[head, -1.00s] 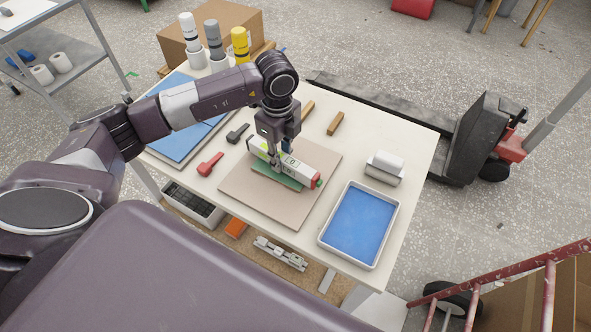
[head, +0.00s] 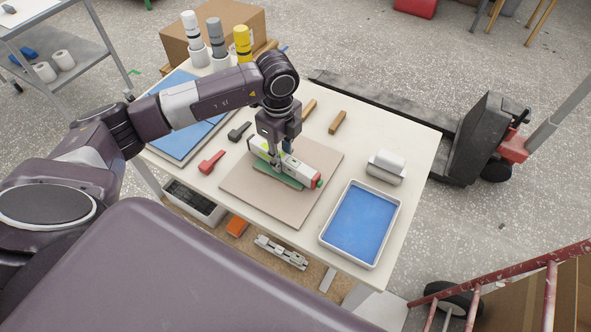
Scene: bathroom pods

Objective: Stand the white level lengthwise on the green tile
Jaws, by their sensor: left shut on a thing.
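The white level (head: 303,175) has a red end cap at its right end and green marks. It lies along the green tile (head: 277,180), of which a strip shows in front of it. The tile is on a beige board (head: 257,198) on the table. My left gripper (head: 279,165) reaches down from above and is shut on the level near its middle. The gripper hides part of the level, and I cannot tell whether the level's underside touches the tile. My right gripper is not in view.
A white tray with a blue inside (head: 360,224) is to the right. A white roll on a holder (head: 386,167) is behind it. Red (head: 211,162) and dark (head: 239,132) tools lie left of the board. Several bottles (head: 217,37) stand at the back.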

